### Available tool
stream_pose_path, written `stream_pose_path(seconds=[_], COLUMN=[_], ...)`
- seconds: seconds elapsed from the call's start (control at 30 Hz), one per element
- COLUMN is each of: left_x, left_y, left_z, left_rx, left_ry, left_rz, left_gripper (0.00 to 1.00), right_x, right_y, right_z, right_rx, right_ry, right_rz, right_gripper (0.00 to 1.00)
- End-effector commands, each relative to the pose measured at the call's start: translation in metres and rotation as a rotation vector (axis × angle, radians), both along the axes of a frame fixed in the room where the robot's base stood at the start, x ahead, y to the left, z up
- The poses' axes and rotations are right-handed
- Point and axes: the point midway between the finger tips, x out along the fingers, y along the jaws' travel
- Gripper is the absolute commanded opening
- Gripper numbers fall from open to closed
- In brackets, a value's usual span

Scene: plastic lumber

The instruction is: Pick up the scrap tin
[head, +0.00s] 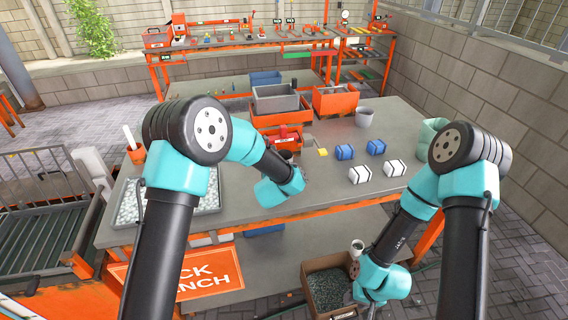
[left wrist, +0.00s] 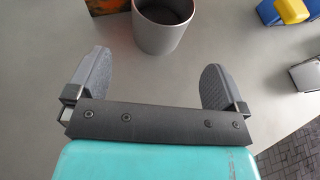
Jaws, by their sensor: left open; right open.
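A round grey tin (left wrist: 163,28), open at the top with a dark inside, stands upright on the grey bench top in the left wrist view. I take it to be the scrap tin. My left gripper (left wrist: 155,72) is open and empty, with the tin just ahead of the gap between its fingers and not gripped. In the head view my left arm hides the left fingers and most of the tin. My right gripper (head: 358,290) is open, low at the bench's front right, over a cardboard box; its fingers are only partly visible.
On the bench (head: 320,195) are blue blocks (head: 344,152), white blocks (head: 360,174), a yellow piece (head: 322,152) and another grey pot (head: 364,118). Grey and orange bins (head: 335,100) stand behind. A tray of white pellets (head: 212,198) is at left. The cardboard box (head: 328,287) holds dark granules.

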Motion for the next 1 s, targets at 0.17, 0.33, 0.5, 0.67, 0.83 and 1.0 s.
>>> stream_pose_path(seconds=[0.17,0.33,0.5,0.67,0.83,1.0], left_x=[0.023,0.03,0.029,0.032,0.047,0.067], left_y=[-0.003,-0.004,-0.004,-0.004,-0.006,-0.008], left_z=[-0.01,-0.012,-0.012,-0.013,-0.018,-0.025], left_rx=[-0.001,0.0,0.0,0.0,0.0,0.0], left_ry=[0.0,0.0,0.0,0.0,0.0,0.0], left_rz=[0.001,0.001,0.001,0.001,0.001,0.002], left_gripper=[0.98,0.98,0.98,0.98,0.98,0.98], right_x=[0.0,0.0,0.0,0.0,0.0,0.0], right_y=[0.0,0.0,0.0,0.0,0.0,0.0], right_z=[0.0,0.0,0.0,0.0,0.0,0.0], right_rx=[0.0,0.0,0.0,0.0,0.0,0.0], right_ry=[0.0,0.0,0.0,0.0,0.0,0.0], right_rz=[0.0,0.0,0.0,0.0,0.0,0.0], right_gripper=[0.43,0.43,0.43,0.43,0.43,0.43])
